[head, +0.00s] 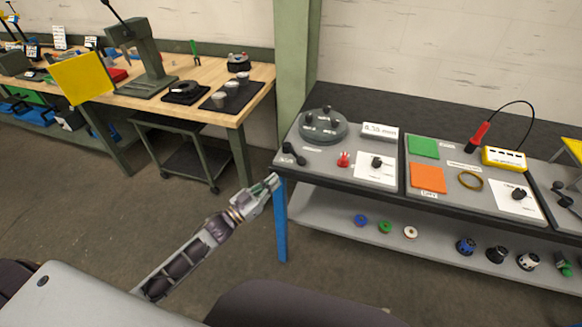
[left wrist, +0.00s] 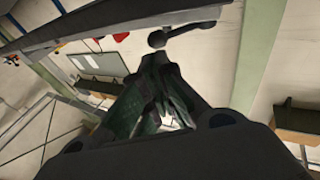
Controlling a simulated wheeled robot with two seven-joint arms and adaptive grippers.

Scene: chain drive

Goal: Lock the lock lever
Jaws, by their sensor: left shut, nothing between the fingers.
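The lock lever (head: 293,154) looks like a black lever with a round knob at the left edge of the grey chain-drive panel. A dark lever with a round end, likely the same one, shows beyond my fingers in the left wrist view (left wrist: 180,29). My left gripper (head: 273,182) is shut and empty. It is just in front of the bench's left front corner, below the lever and apart from it. Its fingers (left wrist: 158,72) point toward the lever in the left wrist view. My right gripper is not in view.
A round grey disc unit (head: 323,126), a small red part (head: 344,159) and a black knob on a white card (head: 376,164) share the panel. A blue table leg (head: 281,222) stands close to my left gripper. A wooden workbench (head: 262,73) is behind left.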

